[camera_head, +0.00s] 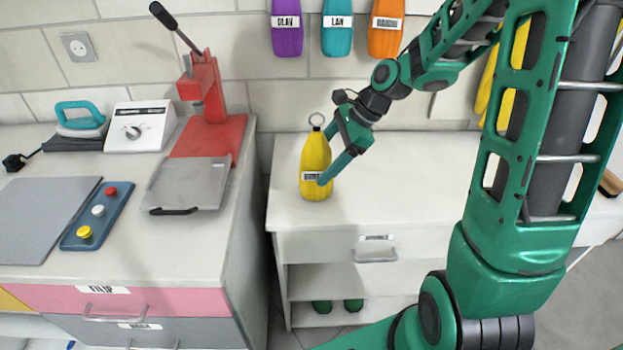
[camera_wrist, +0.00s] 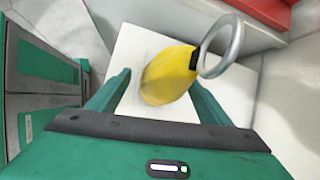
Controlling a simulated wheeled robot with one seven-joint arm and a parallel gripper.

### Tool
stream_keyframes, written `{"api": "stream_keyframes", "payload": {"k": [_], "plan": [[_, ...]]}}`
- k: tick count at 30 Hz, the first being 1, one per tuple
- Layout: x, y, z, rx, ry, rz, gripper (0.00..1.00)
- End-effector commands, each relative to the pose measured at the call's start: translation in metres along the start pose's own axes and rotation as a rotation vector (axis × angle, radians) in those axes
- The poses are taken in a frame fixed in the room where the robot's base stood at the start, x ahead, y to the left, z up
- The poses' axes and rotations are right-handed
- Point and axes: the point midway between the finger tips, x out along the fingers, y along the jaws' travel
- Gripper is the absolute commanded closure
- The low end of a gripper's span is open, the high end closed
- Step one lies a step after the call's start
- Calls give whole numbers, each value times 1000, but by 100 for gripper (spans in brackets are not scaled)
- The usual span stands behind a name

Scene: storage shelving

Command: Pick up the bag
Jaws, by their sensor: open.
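The yellow bag (camera_head: 315,165) stands upright near the left end of the white cabinet top (camera_head: 400,180). It has a metal ring on top and a small label on its front. In the wrist view the bag (camera_wrist: 167,76) lies between the two fingers, with its ring toward the upper right. My gripper (camera_head: 335,165) is open, and one finger crosses in front of the bag in the head view. In the wrist view my gripper (camera_wrist: 160,100) has gaps between its fingers and the bag. I cannot tell from these views how far the tips reach down beside it.
A red press (camera_head: 207,110) with a grey plate stands on the left counter (camera_head: 130,260), across a gap. Purple (camera_head: 287,28), teal (camera_head: 337,28) and orange (camera_head: 386,28) bags hang on the wall behind. The cabinet top right of the bag is clear.

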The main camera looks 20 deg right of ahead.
Motion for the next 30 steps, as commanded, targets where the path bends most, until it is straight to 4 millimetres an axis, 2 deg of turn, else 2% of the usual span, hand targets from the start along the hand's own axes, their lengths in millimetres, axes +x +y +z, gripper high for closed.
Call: {"api": "stream_keyframes", "payload": {"k": [3,6,14,15,22,30], "plan": [[18,0,2,-1,-2,4,27],[26,-1,2,0,0,2,27],[29,-1,1,0,0,0,27],[29,-1,1,-1,0,0,30],[29,-1,1,0,0,0,84],[27,-2,2,-2,-1,-2,85]]}}
